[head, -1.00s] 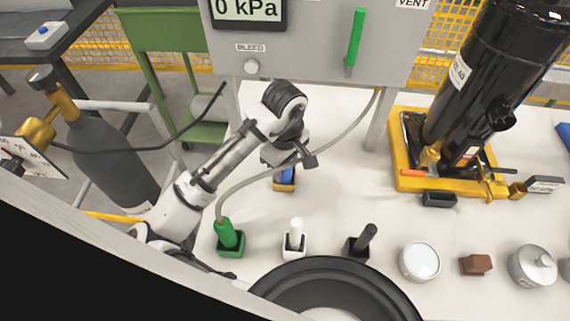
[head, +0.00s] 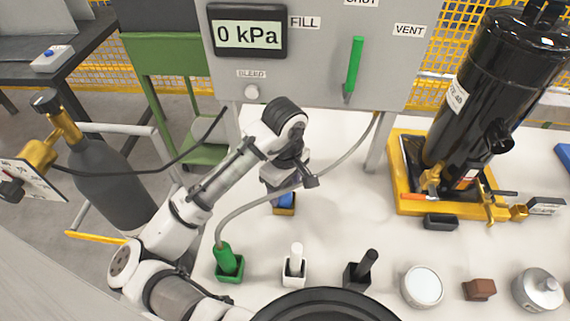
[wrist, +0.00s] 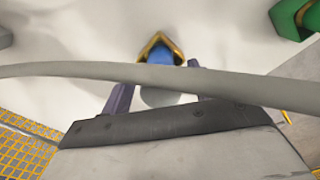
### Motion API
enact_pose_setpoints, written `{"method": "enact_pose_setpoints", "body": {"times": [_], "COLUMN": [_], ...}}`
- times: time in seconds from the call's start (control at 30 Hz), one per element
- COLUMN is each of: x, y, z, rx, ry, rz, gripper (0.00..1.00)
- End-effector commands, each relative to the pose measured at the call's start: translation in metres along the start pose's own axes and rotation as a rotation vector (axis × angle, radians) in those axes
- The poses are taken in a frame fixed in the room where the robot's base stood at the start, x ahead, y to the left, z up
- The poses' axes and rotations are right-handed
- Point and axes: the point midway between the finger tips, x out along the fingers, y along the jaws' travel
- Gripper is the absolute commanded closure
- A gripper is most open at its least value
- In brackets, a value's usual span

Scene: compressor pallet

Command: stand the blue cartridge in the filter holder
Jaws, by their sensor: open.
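A blue cartridge (head: 286,199) shows low in a small yellow-edged box-like holder (head: 284,211) on the white table, partly hidden behind my gripper and the hose. In the wrist view the blue cartridge (wrist: 160,58) lies ahead of my fingers, framed by the yellow holder rim (wrist: 145,47). Whether this box is the filter holder I cannot tell. My gripper (wrist: 157,80) is open and empty, its dark fingers on either side of the blue cartridge in the picture and apart from it. In the head view my gripper (head: 288,182) is above the holder.
A grey hose (head: 262,205) runs from the green plug (head: 224,258) up to the panel and crosses close before my fingers. White (head: 295,262) and black (head: 362,270) handles stand in front. A black cylinder (head: 478,100) on a yellow pallet (head: 408,204) stands right.

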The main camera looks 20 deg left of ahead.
Motion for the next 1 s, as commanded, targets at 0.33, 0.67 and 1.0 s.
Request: {"method": "enact_pose_setpoints", "body": {"times": [0.33, 0.67, 1.0], "x": [-0.081, -0.114, -0.115], "y": [0.000, 0.000, 0.000], "z": [-0.001, 0.000, 0.000], "rx": [0.000, 0.000, 0.000], "ry": [0.007, 0.001, 0.000], "rz": [0.000, 0.000, 0.000], "gripper": [0.38, 0.38, 0.38]}}
